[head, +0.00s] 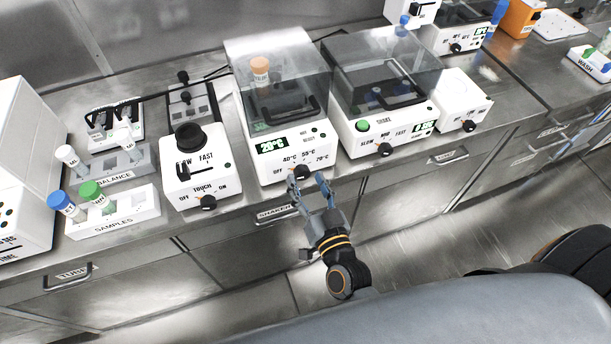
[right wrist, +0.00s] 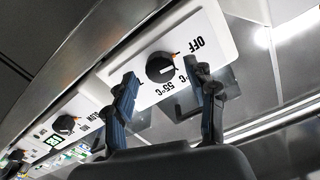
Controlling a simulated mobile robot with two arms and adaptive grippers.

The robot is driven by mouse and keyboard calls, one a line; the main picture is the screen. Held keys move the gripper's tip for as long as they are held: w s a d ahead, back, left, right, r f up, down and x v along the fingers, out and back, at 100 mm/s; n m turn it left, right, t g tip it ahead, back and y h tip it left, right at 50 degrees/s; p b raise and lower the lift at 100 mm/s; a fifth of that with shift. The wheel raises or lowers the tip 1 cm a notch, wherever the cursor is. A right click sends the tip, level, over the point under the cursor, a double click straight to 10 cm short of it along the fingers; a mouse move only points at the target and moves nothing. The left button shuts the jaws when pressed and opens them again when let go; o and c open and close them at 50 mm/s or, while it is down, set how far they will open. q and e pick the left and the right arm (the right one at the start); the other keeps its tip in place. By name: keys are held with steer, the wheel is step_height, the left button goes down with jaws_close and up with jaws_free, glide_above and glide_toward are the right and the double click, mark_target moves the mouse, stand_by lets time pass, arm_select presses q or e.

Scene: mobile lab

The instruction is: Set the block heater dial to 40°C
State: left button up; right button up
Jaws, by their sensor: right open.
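The block heater (head: 285,148) is a white box with a clear lid in the middle of the bench. Its display (head: 271,145) appears to read 20°C. Its black dial (head: 302,172) is low on the front face, among printed OFF, 40°C, 55°C and 70°C marks. The dial (right wrist: 160,67) also shows in the right wrist view; its exact setting is hard to read. My right gripper (head: 309,182) is open just in front of the dial. In the wrist view its fingers (right wrist: 162,78) frame the dial from below, with no clear contact. My left gripper is not in view.
A vortex mixer (head: 200,181) with its own dial stands to the left and a lidded shaker (head: 375,132) to the right. A samples rack (head: 115,220) with capped tubes is farther left. Drawer handles (head: 276,214) project below the bench edge.

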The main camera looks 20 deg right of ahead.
steer(key=shift+w, duration=0.7)
steer(key=c, duration=1.2)
steer(key=shift+o, duration=0.2)
